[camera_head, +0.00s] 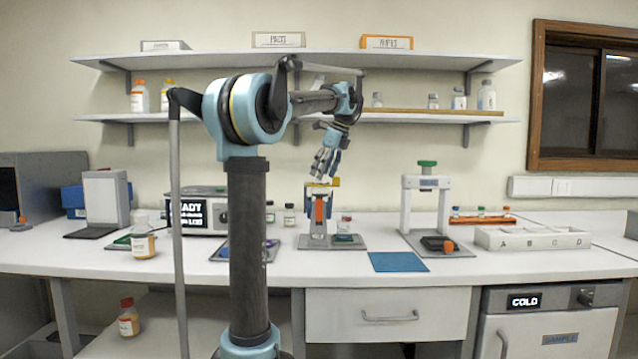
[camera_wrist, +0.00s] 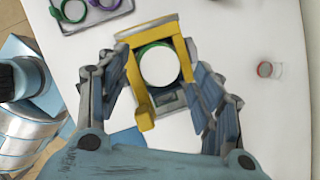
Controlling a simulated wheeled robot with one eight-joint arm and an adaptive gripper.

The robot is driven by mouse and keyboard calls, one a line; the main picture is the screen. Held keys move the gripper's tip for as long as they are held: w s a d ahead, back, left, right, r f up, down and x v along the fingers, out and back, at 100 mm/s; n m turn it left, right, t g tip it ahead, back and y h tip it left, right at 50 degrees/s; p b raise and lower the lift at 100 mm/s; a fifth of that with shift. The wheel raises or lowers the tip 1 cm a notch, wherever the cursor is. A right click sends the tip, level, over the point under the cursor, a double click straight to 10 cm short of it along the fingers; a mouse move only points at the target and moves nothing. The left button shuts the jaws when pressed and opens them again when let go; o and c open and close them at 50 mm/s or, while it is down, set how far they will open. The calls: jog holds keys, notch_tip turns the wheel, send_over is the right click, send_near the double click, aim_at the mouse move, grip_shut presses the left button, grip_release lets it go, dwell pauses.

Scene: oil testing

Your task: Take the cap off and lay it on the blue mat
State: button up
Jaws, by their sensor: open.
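My gripper (camera_head: 327,160) is open and points down just above a small stand (camera_head: 319,215) with a yellow top and orange and blue parts. In the wrist view, my gripper (camera_wrist: 155,72) has its fingers on both sides of the yellow frame (camera_wrist: 123,72). Inside the frame is a round white top with a green rim (camera_wrist: 160,66), which may be the cap; I cannot tell whether the fingers touch anything. The flat blue mat (camera_head: 398,262) lies empty on the bench, to the right of the stand.
A white press-like frame (camera_head: 427,205) and a rack marked A to D (camera_head: 530,237) are farther right. A tray with coloured rings (camera_head: 262,252) lies to the left. Shelves (camera_head: 300,117) hang behind my arm.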

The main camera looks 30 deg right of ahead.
jog(key=shift+x, duration=0.75)
jog(key=c, duration=0.8)
jog(key=shift+r, duration=0.1)
notch_tip(320, 180, up, 10)
jog(key=shift+f, duration=0.1)
